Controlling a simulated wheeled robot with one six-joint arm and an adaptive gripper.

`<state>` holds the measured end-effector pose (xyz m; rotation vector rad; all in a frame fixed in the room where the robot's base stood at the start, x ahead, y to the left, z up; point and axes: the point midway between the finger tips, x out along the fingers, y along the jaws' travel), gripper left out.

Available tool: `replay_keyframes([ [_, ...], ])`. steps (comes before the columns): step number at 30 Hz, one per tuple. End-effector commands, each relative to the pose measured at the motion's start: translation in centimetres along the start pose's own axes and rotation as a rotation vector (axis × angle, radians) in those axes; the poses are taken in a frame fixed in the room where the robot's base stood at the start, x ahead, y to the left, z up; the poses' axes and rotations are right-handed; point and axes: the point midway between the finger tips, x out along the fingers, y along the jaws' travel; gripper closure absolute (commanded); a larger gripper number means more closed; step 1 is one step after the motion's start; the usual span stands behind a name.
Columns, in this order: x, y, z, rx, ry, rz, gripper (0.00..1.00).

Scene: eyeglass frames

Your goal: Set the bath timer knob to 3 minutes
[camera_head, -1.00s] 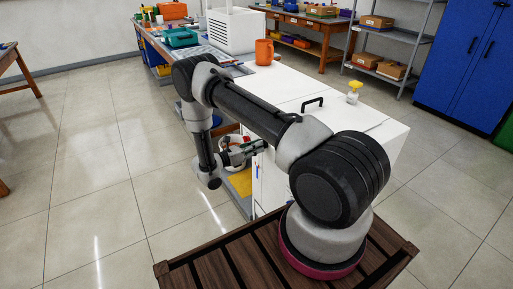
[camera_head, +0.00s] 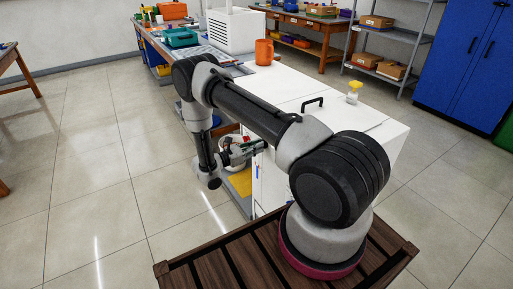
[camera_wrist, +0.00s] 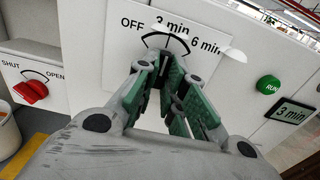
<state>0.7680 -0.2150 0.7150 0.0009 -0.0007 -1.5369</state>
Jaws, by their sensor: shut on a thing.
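The bath timer dial plate (camera_wrist: 200,62) is on the white front panel in the wrist view, marked OFF, 3 min and 6 min around a black arc. My gripper (camera_wrist: 165,66) is shut on the timer knob (camera_wrist: 155,79) in front of this plate. Its green-padded fingers cover most of the dark knob, so I cannot tell exactly where its pointer stands. In the head view my gripper (camera_head: 260,147) is at the left side of the white cabinet (camera_head: 330,100), and the knob is hidden.
A red knob (camera_wrist: 31,91) marked SHUT and OPEN is left of the dial. A green RUN button (camera_wrist: 268,85) and a small plate reading 3 min (camera_wrist: 290,112) are to the right.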

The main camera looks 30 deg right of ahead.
Motion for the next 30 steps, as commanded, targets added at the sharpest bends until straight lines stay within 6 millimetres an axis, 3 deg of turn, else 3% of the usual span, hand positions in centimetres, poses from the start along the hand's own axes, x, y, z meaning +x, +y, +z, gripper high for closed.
replay_keyframes([
  [1, -0.1, 0.0, -0.1, -0.001, 0.001, 0.002, 1.0],
  [2, -0.1, 0.0, -0.1, -0.001, 0.001, 0.002, 0.85],
  [5, -0.1, 0.0, 0.0, -0.001, 0.001, 0.002, 0.67],
  [17, -0.7, 0.1, 0.0, 0.0, 0.0, 0.002, 0.67],
  [30, -9.7, 0.0, -0.1, -0.001, 0.0, 0.005, 0.67],
])
